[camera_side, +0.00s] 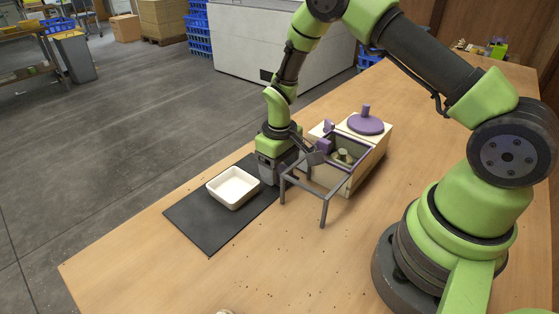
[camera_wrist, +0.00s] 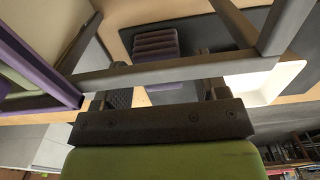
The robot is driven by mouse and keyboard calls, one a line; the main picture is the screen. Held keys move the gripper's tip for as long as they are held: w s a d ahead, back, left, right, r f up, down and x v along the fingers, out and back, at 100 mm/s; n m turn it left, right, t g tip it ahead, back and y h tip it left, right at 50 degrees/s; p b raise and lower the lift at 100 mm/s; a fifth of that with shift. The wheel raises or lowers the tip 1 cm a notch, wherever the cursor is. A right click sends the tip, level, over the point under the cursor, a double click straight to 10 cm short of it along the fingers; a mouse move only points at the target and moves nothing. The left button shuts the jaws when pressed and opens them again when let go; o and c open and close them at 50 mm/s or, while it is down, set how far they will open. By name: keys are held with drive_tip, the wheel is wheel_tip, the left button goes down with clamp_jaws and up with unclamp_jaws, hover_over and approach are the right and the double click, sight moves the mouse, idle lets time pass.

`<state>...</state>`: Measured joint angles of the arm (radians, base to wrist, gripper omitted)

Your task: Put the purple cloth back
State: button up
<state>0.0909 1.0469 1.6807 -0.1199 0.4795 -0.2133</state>
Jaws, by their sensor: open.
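A folded purple cloth (camera_wrist: 156,45) with stacked, ribbed layers shows in the wrist view, against the dark mat (camera_wrist: 190,35). It lies ahead of my gripper (camera_wrist: 163,88), roughly in line with the gap between the fingers. My gripper is open and nothing shows held in it. In the side view my gripper (camera_side: 271,178) is low, at the right edge of the mat (camera_side: 205,229), between the white tray (camera_side: 233,187) and the wooden box (camera_side: 366,170). I cannot make out the cloth in the side view. Whether a finger touches it cannot be told.
A dark bar frame (camera_side: 325,208) stands in front of the box, close to my gripper; its bars cross the wrist view. The box has a purple-edged opening with pale pieces inside and a round purple lid (camera_side: 366,124). The table's front left is mostly clear.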

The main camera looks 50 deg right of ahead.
wheel_tip(320, 180, up, 12)
wheel_tip(320, 180, up, 12)
drive_tip(key=m+t, duration=0.2)
drive_tip(key=t, duration=0.1)
hover_over(279, 169)
drive_tip(key=s+a, duration=0.3)
drive_tip(key=s, duration=0.3)
drive_tip(key=s+a+r+m+t+y, duration=0.1)
drive_tip(key=s+r+t, duration=0.1)
drive_tip(key=s, duration=0.4)
drive_tip(key=s+a+r+m+t+y, duration=0.1)
drive_tip(key=s+r+t, duration=0.1)
drive_tip(key=s, duration=0.5)
drive_tip(key=shift+s+a+r, duration=0.25)
drive_tip(key=shift+a+r, duration=0.1)
drive_tip(key=shift+r, duration=0.4)
